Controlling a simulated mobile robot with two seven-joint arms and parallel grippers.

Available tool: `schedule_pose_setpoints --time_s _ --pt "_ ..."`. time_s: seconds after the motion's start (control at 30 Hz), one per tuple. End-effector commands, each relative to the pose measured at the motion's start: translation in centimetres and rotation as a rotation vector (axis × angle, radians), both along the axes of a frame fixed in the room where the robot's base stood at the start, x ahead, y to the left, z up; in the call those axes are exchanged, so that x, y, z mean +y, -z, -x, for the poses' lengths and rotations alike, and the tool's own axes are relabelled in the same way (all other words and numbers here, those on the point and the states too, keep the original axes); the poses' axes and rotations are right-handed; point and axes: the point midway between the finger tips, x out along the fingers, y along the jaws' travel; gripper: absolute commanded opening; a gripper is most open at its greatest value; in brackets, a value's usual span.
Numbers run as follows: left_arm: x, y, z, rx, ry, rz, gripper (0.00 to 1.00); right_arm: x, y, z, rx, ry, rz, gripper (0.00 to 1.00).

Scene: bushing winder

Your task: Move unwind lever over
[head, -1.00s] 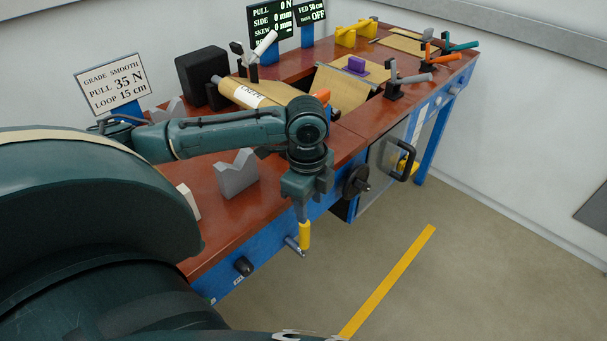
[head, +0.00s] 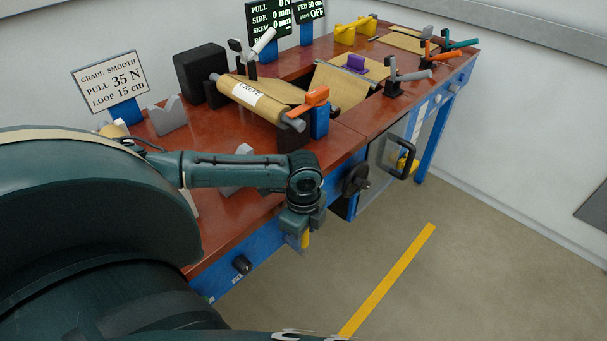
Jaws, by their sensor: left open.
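A lever with a yellow handle (head: 306,240) sits at the bench's front face. I take it for the unwind lever, though no readable label confirms this. My left gripper (head: 304,232) points down over this handle. Its jaws are open, with the handle at or between the fingers; contact cannot be told. The gripper hides the upper handle and most of the lever's grey shaft. My right gripper is not in view.
A roll of brown paper (head: 262,100) lies on the red-topped bench (head: 232,210). An orange-topped blue post (head: 320,119) stands at its near end. A black handwheel (head: 355,180) sits right of my gripper.

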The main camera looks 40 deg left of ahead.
Motion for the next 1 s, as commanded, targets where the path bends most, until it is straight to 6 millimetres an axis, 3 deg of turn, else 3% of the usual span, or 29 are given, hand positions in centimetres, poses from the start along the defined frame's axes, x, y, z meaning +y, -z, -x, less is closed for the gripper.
schedule_pose_setpoints --time_s 0.27,0.8,1.0 --pt "-0.01 0.16 0.02 0.000 0.000 0.000 0.44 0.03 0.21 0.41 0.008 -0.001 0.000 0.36" --pt "-0.01 0.13 0.03 0.001 0.000 0.000 0.00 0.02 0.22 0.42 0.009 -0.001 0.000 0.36" --pt "-0.01 0.13 0.04 0.001 0.000 0.000 0.00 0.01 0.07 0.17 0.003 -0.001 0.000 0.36"
